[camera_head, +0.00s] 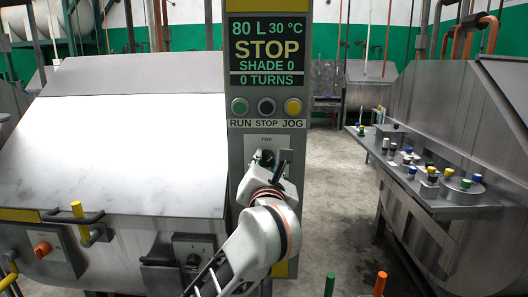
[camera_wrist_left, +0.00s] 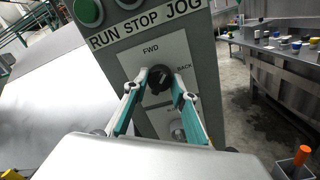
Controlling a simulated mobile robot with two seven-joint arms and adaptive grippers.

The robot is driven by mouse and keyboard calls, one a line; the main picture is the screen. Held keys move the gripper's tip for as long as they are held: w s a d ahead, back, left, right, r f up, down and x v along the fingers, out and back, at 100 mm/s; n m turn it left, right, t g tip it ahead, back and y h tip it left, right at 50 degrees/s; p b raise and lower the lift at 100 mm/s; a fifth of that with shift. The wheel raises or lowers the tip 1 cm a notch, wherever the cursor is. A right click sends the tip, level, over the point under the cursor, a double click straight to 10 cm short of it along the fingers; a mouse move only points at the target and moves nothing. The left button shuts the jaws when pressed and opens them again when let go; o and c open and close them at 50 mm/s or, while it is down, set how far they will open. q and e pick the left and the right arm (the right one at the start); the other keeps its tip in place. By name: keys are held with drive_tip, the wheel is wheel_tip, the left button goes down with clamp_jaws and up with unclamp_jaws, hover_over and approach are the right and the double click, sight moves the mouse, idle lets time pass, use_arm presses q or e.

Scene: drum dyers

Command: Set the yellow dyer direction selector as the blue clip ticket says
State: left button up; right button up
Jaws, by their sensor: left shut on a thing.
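The direction selector is a black knob (camera_wrist_left: 160,78) on a pale plate marked FWD above and BACK to its right in the left wrist view. Its plate (camera_head: 283,143) shows under the button row of the grey control column in the head view, with the knob mostly behind my gripper. My left gripper (camera_wrist_left: 158,88) has its two fingers around the knob, shut on it; it also shows in the head view (camera_head: 268,165). The knob's exact pointing is hard to tell. No blue clip ticket can be made out. My right gripper is out of view.
The display (camera_head: 267,50) reads 80 L, 30 °C, STOP, SHADE 0, 0 TURNS. Green RUN (camera_head: 240,106), black STOP (camera_head: 266,106) and yellow JOG (camera_head: 293,106) buttons sit just above the plate. A steel dyer (camera_head: 125,150) stands left; a shelf of small containers (camera_head: 428,180) stands right.

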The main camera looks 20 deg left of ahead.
use_arm(q)
drive_tip(key=m+p, duration=0.1)
drive_tip(key=p, duration=0.1)
drive_tip(key=m+p, duration=0.2)
drive_tip(key=shift+r, duration=0.25)
drive_tip(key=m+p, duration=0.1)
drive_tip(key=p, duration=0.1)
drive_tip(key=m+p, duration=0.2)
drive_tip(key=shift+f+m+p, duration=0.25)
drive_tip(key=shift+m+p, duration=0.05)
drive_tip(key=shift+p, duration=0.05)
drive_tip(key=shift+m+h, duration=0.3)
drive_tip(key=shift+m, duration=0.1)
drive_tip(key=shift+f+m+p, duration=0.15)
drive_tip(key=shift+m+p, duration=0.4)
drive_tip(key=shift+m, duration=0.35)
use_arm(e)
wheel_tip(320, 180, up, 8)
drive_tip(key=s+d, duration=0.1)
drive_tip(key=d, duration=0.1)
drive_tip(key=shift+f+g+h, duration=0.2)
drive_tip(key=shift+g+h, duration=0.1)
use_arm(q)
drive_tip(key=shift+m, duration=0.3)
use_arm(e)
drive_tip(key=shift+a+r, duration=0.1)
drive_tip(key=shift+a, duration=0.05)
use_arm(q)
drive_tip(key=o, duration=1.1)
